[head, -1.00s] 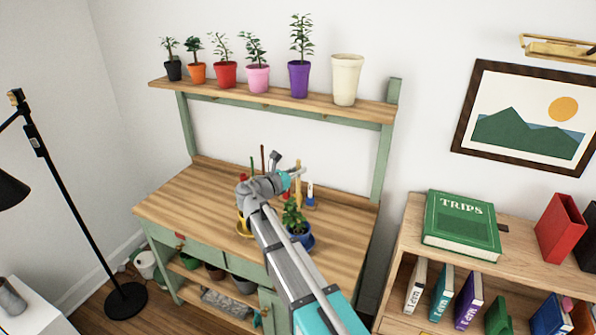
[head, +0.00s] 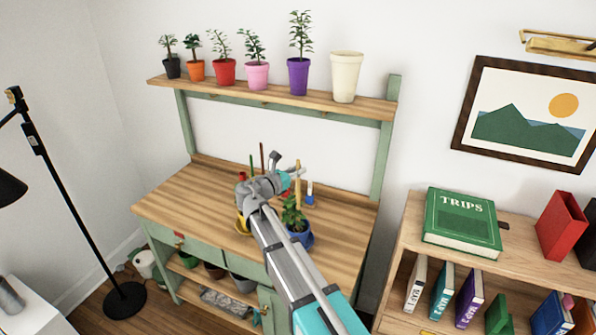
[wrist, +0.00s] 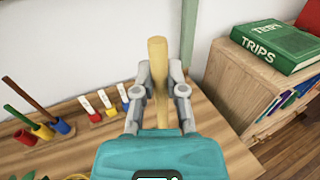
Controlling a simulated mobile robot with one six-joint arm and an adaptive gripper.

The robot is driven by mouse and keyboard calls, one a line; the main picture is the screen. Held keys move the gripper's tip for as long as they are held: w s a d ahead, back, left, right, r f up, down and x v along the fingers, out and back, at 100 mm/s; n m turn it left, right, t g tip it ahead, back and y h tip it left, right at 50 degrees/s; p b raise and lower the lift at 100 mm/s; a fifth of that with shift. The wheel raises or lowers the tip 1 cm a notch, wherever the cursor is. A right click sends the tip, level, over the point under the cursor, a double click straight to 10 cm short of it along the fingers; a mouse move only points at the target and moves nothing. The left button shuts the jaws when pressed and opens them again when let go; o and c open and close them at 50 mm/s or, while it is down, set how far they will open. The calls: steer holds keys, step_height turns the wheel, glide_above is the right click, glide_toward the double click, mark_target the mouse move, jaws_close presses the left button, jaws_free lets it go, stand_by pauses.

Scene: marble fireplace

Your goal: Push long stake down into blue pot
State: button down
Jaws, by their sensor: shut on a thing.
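My gripper (wrist: 160,92) is shut on the long stake (wrist: 158,60), a pale wooden rod. The stake stands close to upright between the two fingers, and its rounded top rises above them in the wrist view. In the head view the stake (head: 297,175) shows just beyond my wrist, above the workbench. The blue pot (head: 303,238) holds a leafy green plant (head: 292,213) and stands on the bench beside my arm, below the gripper. The stake's lower end is hidden, so I cannot tell whether it touches the soil.
The wooden bench top (head: 185,200) is clear at left. A yellow pot (head: 242,224) stands left of my arm. Coloured holders with rods (wrist: 42,130) and small white-handled tools (wrist: 108,102) sit behind. A shelf (head: 215,93) of potted plants is above; a bookcase (head: 412,232) is right.

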steer(key=shift+f+b, duration=2.3)
steer(key=shift+f, duration=0.05)
stand_by(1.5)
steer(key=c, duration=0.6)
jaws_free()
steer(key=shift+s+a, duration=0.15)
steer(key=v, duration=1.1)
steer(key=shift+s+a, duration=0.2)
steer(key=shift+a, duration=0.1)
stand_by(0.5)
